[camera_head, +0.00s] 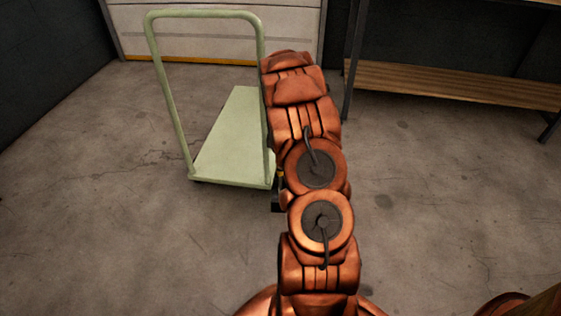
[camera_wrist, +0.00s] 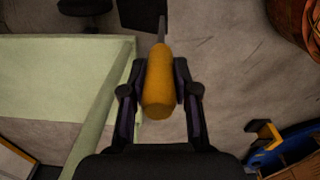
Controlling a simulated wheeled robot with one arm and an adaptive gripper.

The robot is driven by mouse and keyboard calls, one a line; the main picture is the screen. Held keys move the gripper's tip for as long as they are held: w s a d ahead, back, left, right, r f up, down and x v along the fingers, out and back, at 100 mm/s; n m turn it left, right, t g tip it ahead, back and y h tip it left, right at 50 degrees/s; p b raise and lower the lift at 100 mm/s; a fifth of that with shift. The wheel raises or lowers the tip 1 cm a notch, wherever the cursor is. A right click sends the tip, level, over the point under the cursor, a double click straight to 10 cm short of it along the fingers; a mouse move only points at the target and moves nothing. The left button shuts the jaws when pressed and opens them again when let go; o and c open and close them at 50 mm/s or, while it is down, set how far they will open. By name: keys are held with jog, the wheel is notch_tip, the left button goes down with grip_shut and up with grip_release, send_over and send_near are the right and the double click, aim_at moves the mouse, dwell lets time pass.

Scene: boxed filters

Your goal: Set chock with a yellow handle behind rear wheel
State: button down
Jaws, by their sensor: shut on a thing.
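My gripper (camera_wrist: 160,90) is shut on the yellow handle (camera_wrist: 158,80) of the chock in the wrist view. A thin grey rod runs from the handle toward a black block (camera_wrist: 140,14), which looks like the chock body and is cut off by the top edge. The pale green cart (camera_head: 232,140) stands on the floor in the head view, left of my arm. Its deck (camera_wrist: 60,75) also shows at the left of the wrist view. A dark round part (camera_wrist: 85,6), perhaps a wheel, shows beyond the deck. My arm mostly hides the gripper in the head view.
A blue object with a yellow part (camera_wrist: 268,140) lies at the lower right of the wrist view. A wooden shelf rack (camera_head: 450,84) stands at the back right. A pale door (camera_head: 200,30) is behind the cart. The concrete floor is clear on both sides.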

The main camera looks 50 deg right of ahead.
jog(key=shift+f, duration=6.55)
jog(key=w+d, duration=0.3)
jog(key=d, duration=0.2)
jog(key=shift+w+d, duration=0.3)
jog(key=shift+w, duration=0.05)
jog(key=c, duration=0.8)
grip_release()
jog(key=shift+f, duration=0.1)
